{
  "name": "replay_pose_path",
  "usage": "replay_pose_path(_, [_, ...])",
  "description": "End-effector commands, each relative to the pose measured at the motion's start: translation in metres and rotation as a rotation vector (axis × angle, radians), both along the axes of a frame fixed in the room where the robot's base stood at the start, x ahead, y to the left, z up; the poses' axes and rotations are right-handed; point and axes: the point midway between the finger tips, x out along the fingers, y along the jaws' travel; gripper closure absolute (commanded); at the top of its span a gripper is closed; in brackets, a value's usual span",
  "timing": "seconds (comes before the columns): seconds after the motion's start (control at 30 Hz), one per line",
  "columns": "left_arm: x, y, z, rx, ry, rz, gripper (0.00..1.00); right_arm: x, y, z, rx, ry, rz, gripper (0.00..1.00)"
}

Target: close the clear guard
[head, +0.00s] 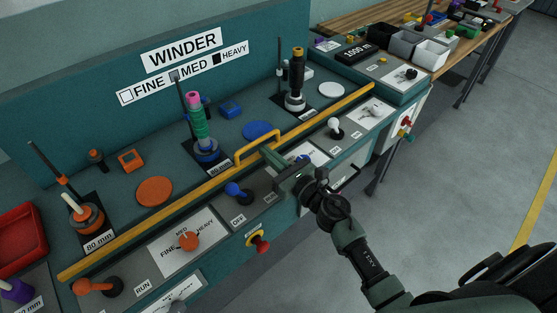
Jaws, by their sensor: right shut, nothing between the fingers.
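The clear guard shows mainly as a long yellow bar (130,234) with a raised yellow handle (257,136), running along the front of the winder's deck. Its clear panel is hard to make out. My right gripper (270,154) is shut and empty. Its fingertips are at the right end of the handle, in front of or against it; I cannot tell whether they touch. My right gripper's body hides part of the control panel below the bar. My left gripper is out of view.
Behind the bar stand spindles with an orange spool (87,217), a green and blue spool (203,130) and a black and white spool (296,84). In front are a blue lever (236,190), an orange knob (188,241) and a red stop button (260,244). Open floor lies right.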

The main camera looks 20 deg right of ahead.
Motion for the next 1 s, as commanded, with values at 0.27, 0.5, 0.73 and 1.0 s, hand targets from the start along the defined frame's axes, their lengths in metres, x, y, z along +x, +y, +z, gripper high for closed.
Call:
replay_pose_path(0.27, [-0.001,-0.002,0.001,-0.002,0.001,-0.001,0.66,0.008,0.003,0.000,0.000,0.001,0.001,1.00])
replay_pose_path(0.5, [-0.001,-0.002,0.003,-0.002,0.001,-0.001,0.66,0.007,0.003,0.002,0.000,0.000,0.000,1.00])
replay_pose_path(0.73, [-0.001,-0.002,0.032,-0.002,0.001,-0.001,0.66,0.007,0.003,0.035,-0.002,-0.003,0.001,1.00])
replay_pose_path(1.0, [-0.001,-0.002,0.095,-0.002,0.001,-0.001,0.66,0.008,0.003,0.107,-0.003,-0.004,0.002,1.00])
